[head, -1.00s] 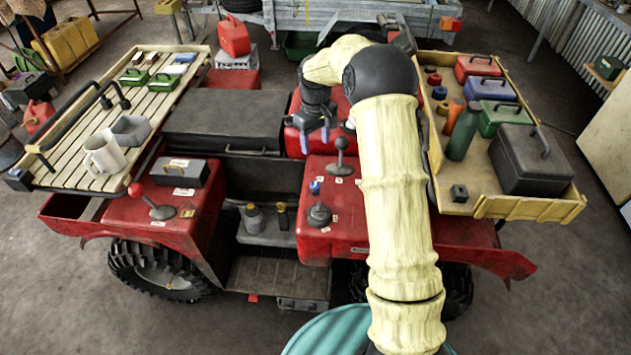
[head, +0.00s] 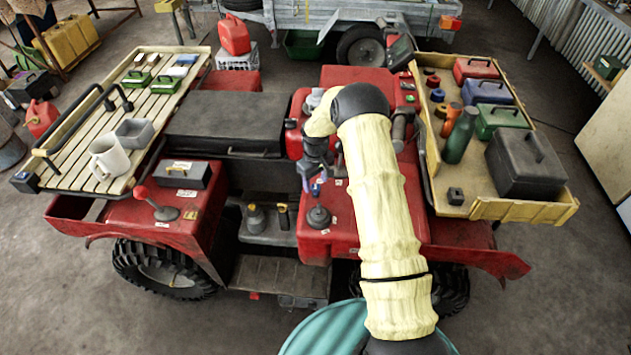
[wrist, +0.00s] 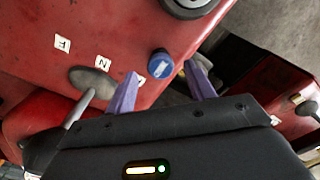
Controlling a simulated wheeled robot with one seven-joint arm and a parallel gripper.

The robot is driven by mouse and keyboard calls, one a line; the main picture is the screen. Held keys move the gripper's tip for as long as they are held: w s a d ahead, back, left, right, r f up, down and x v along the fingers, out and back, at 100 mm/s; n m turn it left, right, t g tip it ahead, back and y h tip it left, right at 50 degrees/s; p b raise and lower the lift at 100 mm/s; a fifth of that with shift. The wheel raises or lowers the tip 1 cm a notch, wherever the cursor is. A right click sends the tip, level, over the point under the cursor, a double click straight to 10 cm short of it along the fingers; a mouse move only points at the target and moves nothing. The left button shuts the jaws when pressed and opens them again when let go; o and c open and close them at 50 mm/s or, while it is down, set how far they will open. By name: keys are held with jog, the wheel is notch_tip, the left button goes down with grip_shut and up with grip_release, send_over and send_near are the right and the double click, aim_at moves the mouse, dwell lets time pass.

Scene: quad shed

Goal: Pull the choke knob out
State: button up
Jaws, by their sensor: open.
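A small round blue knob (wrist: 160,64), which looks like the choke knob, sits on the red panel (wrist: 120,30) in the wrist view. Its face has pale markings too small to read. In the head view the blue knob (head: 316,189) shows just below my gripper's fingers. My gripper (head: 313,178) is open and empty, pointing down at the panel. In the wrist view its two purple fingers (wrist: 160,72) lie on either side of the knob in the picture. I cannot tell whether the fingertips reach down to the knob's height.
A dark lever base (head: 319,216) stands close below the knob. Another lever (wrist: 82,100) on a grey oval base is near the left finger. A red-knobbed lever (head: 154,204) is farther left. A wooden tray (head: 487,208) with boxes and bottles borders the right.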

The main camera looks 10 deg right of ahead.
aim_at(316, 187)
jog(key=shift+f, duration=0.95)
grip_shut()
jog(key=shift+w+r, duration=0.1)
jog(key=shift+r, duration=1.25)
grip_release()
notch_tip(316, 187, up, 18)
jog(key=b, duration=0.3)
jog(key=shift+f, duration=0.25)
